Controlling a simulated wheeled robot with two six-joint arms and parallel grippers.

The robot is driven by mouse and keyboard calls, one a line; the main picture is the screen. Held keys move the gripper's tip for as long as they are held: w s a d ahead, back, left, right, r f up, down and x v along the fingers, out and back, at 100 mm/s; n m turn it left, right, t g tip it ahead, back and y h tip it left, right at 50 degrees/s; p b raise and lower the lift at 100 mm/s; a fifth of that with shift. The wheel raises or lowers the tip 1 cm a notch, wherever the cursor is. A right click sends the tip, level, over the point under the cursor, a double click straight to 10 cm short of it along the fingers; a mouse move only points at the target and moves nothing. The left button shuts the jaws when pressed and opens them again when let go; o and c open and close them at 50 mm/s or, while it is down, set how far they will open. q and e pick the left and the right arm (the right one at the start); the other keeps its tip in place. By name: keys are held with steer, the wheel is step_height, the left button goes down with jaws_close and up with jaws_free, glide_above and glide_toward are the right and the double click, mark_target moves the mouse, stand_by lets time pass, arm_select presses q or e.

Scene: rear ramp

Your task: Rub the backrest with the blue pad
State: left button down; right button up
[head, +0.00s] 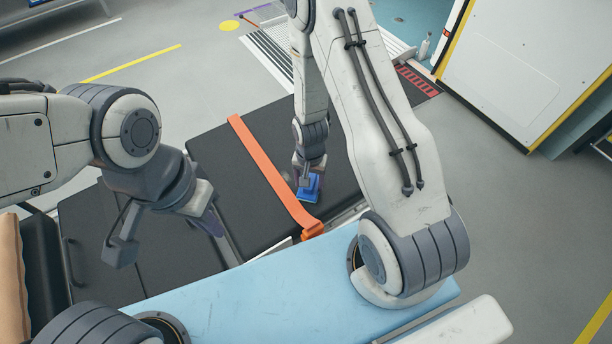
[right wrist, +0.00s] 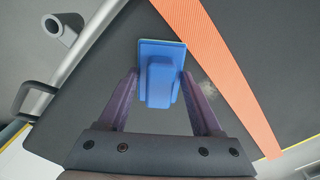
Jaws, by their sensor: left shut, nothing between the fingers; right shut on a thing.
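The blue pad (head: 309,188) is at the black surface of the stretcher's backrest (head: 245,205), just right of the orange strap. My right gripper (head: 304,172) is shut on the pad's block-shaped grip from above. In the right wrist view the pad (right wrist: 161,72) sits between the two purple fingers, its flat face towards the black backrest (right wrist: 110,60). I cannot tell whether it touches the surface. A pale smudge (right wrist: 209,93) shows on the backrest beside the pad. My left gripper (head: 213,224) is shut and empty, above the stretcher left of the strap.
An orange strap (head: 265,165) crosses the black padding and also shows in the right wrist view (right wrist: 222,70). A light blue surface (head: 270,295) lies in front. A metal rail (right wrist: 88,55) runs along the stretcher's edge. A ramp (head: 268,55) and a white panel (head: 525,65) stand behind.

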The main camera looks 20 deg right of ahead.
steer(key=shift+s+d+f, duration=0.1)
steer(key=shift+s, duration=0.4)
step_height(320, 180, up, 6)
steer(key=p, duration=0.5)
steer(key=shift+w, duration=0.1)
steer(key=shift+r+p, duration=1.35)
steer(key=shift+r, duration=0.3)
steer(key=shift+f, duration=0.1)
